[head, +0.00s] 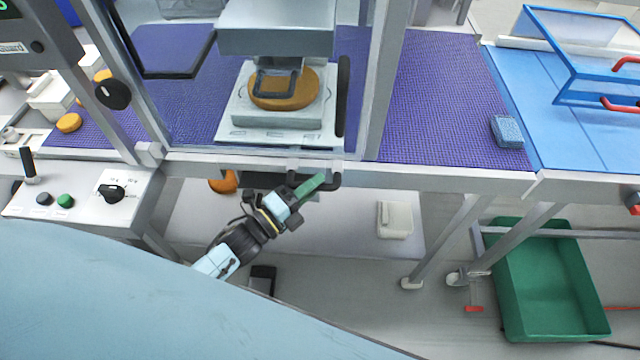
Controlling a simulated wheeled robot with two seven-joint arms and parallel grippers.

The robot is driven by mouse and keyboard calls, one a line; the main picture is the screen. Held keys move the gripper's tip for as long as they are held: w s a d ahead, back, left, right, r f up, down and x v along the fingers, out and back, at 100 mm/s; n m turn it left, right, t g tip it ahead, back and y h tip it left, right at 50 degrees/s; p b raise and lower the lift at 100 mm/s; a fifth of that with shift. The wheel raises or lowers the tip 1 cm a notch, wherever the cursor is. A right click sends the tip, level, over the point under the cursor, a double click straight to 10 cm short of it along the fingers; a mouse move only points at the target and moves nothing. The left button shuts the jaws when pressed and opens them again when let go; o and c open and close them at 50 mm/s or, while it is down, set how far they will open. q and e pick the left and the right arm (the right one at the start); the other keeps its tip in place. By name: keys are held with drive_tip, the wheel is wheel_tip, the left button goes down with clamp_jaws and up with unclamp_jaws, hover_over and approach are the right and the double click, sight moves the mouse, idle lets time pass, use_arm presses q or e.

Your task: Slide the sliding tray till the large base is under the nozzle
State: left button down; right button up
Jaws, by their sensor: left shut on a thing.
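The sliding tray (238,123) is a pale grey plate in the machine's bay, at the upper middle of the head view. The large base (311,96), a round golden-brown disc, lies on it. A grey block-shaped head (277,38) hangs above, and a dark square frame (277,84) shows in front of the base; I take this to be the nozzle, though its exact outlet is hidden. My right gripper is not in view.
A purple mesh belt (440,100) runs left and right of the bay, with a blue sponge-like block (508,132) on it. A control box (85,205) stands at left. A green crate (545,280) is on the floor at right. Metal posts flank the bay.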

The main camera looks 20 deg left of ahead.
use_arm(q)
drive_tip(key=c, duration=1.4)
unclamp_jaws()
drive_tip(key=shift+o, duration=0.2)
drive_tip(key=b+v, duration=0.1)
drive_tip(key=v, duration=1.2)
drive_tip(key=shift+s, duration=0.15)
drive_tip(key=shift+a+f, duration=0.1)
drive_tip(key=shift+f, duration=0.05)
